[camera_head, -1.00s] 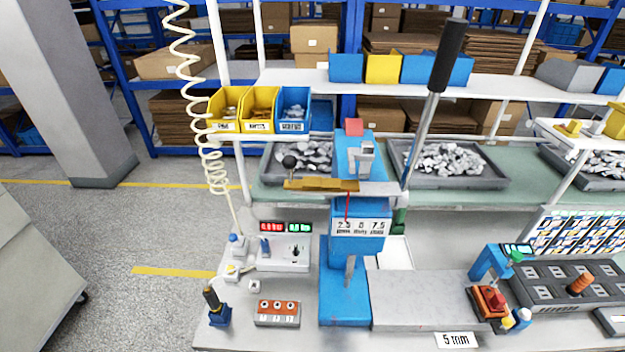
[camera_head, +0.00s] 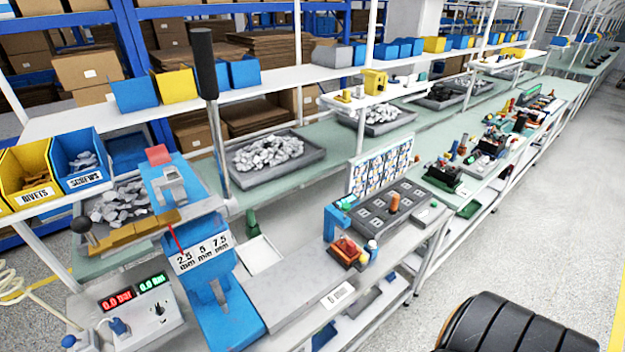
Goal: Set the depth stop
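The blue press (camera_head: 172,188) stands at the lower left of the head view, with a long black-handled lever (camera_head: 203,75) rising from its right side. Its white scale plate (camera_head: 200,252) reads 2.5, 5 and 7.5 mm. A thin red pointer (camera_head: 174,238) hangs just above the plate, near its left part; its exact mark is hard to tell. A brass bar (camera_head: 140,232) with a black ball knob (camera_head: 81,226) sticks out left of the press. A white card (camera_head: 338,295) lies at the bench's front edge. Neither of my grippers is in view.
A box with red and green displays (camera_head: 135,297) stands left of the press. To the right are a small red-and-blue fixture (camera_head: 347,250) and a dark grey slotted tray (camera_head: 385,212). Yellow and blue bins (camera_head: 77,165) sit at the left. The aisle floor (camera_head: 530,215) is clear.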

